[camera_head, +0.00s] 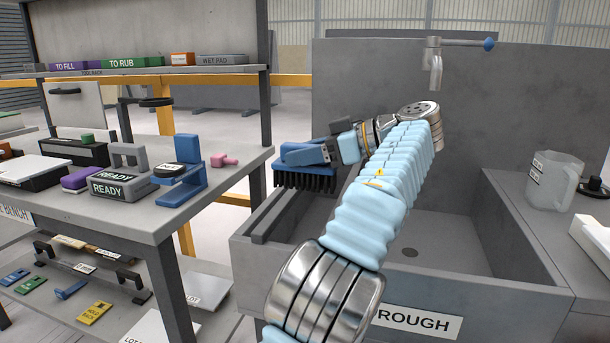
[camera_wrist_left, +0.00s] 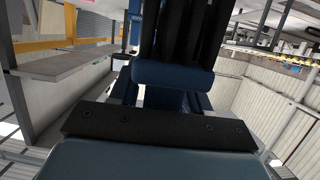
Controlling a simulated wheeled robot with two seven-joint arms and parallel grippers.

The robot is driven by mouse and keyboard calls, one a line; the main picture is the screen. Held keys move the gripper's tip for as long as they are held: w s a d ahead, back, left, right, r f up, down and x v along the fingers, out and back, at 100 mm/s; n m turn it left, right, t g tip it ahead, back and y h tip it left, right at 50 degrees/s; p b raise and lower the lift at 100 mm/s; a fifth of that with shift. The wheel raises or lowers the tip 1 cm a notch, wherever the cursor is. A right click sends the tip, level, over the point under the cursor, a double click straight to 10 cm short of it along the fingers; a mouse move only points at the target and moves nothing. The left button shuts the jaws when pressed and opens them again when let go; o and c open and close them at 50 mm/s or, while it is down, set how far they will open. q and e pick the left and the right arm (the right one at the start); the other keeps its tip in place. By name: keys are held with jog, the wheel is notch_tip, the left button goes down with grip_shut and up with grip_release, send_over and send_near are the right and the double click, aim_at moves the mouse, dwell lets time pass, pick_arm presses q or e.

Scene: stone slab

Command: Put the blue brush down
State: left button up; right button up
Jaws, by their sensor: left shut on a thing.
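The blue brush (camera_head: 302,153) is held in the air at the left end of the grey sink, beside the bench. Its black bristles point down. My left gripper (camera_head: 332,150) is shut on it; the arm reaches in over the sink and partly hides the grip. In the left wrist view the brush's blue body (camera_wrist_left: 172,76) and dark bristles (camera_wrist_left: 185,30) show just beyond the gripper. The brush touches neither bench nor sink that I can see. My right gripper is not in view.
The sink (camera_head: 465,240) has a raised rim and a tap (camera_head: 434,65). The bench (camera_head: 232,165) at left holds a blue stand (camera_head: 187,172), a pink piece (camera_head: 224,160) and boxes marked READY (camera_head: 120,187). A clear jug (camera_head: 553,182) stands at right.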

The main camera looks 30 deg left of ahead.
aim_at(305, 177)
pick_arm(q)
jog(key=shift+w+a+f, duration=0.25)
jog(key=shift+w+f, duration=0.1)
jog(key=shift+f, duration=0.15)
jog(key=shift+w+a+f, duration=0.2)
jog(key=shift+w+f, duration=0.15)
jog(key=shift+f, duration=0.1)
jog(key=f, duration=0.3)
jog(key=shift+w+a+f, duration=0.15)
jog(key=shift+w+a, duration=0.1)
jog(key=shift+w, duration=0.15)
jog(key=shift+f, duration=0.3)
jog(key=o, duration=1.2)
